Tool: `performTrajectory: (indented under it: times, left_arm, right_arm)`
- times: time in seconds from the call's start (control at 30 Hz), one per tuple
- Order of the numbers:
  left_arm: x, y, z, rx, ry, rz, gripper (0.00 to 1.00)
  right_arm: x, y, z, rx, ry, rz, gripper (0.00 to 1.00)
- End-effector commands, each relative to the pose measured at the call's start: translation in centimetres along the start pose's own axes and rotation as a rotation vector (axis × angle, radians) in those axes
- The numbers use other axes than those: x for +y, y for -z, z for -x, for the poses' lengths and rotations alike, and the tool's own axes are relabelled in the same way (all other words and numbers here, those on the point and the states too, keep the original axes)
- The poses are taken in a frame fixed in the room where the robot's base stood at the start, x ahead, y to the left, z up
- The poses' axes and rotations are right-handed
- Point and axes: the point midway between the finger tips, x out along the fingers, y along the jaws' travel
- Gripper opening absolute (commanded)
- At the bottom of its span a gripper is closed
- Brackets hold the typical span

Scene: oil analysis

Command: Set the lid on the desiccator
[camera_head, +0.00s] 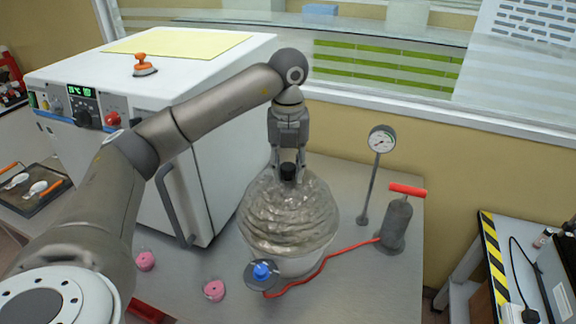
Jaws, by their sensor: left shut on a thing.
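The lid (288,212) is a rippled, see-through dome with a black knob on top. My left gripper (288,172) points down from above and is shut on that knob. The desiccator (302,266) is a pale glass bowl on the bench, directly below the lid. The lid hides most of the bowl and its rim. I cannot tell whether the lid touches the rim or hangs just above it. My right gripper is not in view.
A blue valve (262,271) sits at the desiccator's front, with a red hose (322,266) running to a grey hand pump (396,222). A pressure gauge (381,140) stands behind. A white oven (190,110) is left. Pink pieces (214,291) lie in front.

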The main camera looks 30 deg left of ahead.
Motion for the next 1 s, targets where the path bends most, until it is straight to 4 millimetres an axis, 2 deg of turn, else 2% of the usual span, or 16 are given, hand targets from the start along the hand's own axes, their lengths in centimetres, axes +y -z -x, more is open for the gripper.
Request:
performTrajectory:
  times: [0.27,0.87,0.9,1.0]
  left_arm:
    - [0.0,0.0,0.1,-0.002,0.002,0.000,0.00]
    - [0.0,0.0,-1.0,-0.002,0.002,0.000,0.00]
    - [0.0,0.0,-1.0,-0.002,0.003,0.000,0.32]
    - [0.0,0.0,-0.9,-0.002,0.002,0.000,0.45]
  right_arm:
    - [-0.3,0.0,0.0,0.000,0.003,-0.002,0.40]
    - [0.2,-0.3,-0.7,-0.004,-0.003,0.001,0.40]
    - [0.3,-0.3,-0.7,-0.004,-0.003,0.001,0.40]
    - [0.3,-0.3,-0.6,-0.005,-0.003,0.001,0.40]
